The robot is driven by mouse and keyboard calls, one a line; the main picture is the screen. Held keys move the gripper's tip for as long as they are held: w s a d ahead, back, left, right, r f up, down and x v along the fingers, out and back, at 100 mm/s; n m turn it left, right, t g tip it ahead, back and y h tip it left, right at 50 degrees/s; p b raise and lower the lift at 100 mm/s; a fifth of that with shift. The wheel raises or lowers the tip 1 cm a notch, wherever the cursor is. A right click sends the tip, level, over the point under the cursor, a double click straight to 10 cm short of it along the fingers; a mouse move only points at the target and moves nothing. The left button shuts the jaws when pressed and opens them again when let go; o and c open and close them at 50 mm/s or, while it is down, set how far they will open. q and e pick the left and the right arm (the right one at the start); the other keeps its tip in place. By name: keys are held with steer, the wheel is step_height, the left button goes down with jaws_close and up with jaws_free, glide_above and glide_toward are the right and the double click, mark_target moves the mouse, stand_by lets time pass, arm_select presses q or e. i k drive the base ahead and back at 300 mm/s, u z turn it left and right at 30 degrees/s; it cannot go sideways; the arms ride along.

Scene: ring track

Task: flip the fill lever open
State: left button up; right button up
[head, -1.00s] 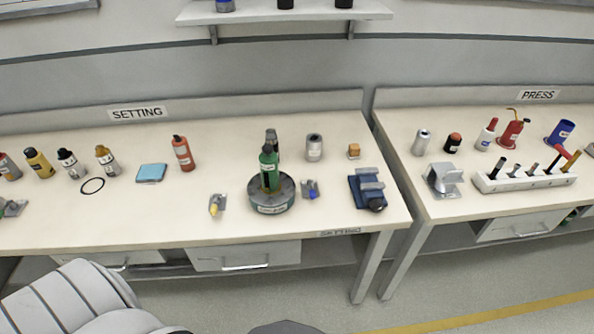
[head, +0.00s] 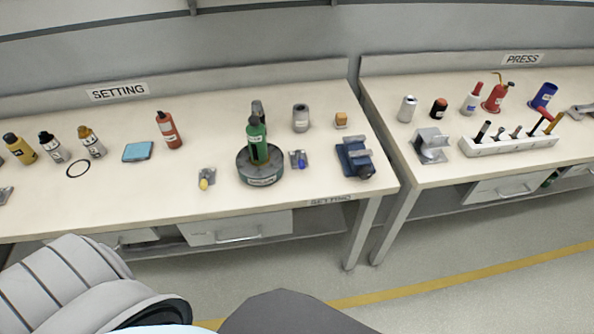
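On the SETTING bench (head: 110,205), a round dark device (head: 259,176) carries a green bottle (head: 256,138). A small grey bracket with a yellow-tipped lever (head: 205,183) stands to its left. A similar bracket with a blue-tipped lever (head: 301,163) stands close to its right. I cannot read a label on either, so I cannot tell which is the fill lever or whether it is open. Neither of my grippers is in view. Only parts of my own body show at the bottom and lower left.
A red bottle (head: 169,130), a light blue pad (head: 138,151), a grey can (head: 300,118) and a blue vise-like fixture (head: 354,159) stand around the device. The PRESS bench (head: 437,175) is to the right, past a gap. The bench front near the levers is clear.

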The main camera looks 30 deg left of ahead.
mark_target(298, 153)
steer(key=z, duration=0.95)
steer(key=k, duration=1.2)
steer(key=z, duration=0.95)
steer(key=i, duration=1.35)
steer(key=u, duration=1.05)
steer(key=i, duration=0.75)
steer(key=u, duration=1.15)
steer(key=i, duration=0.3)
steer(key=u, duration=0.35)
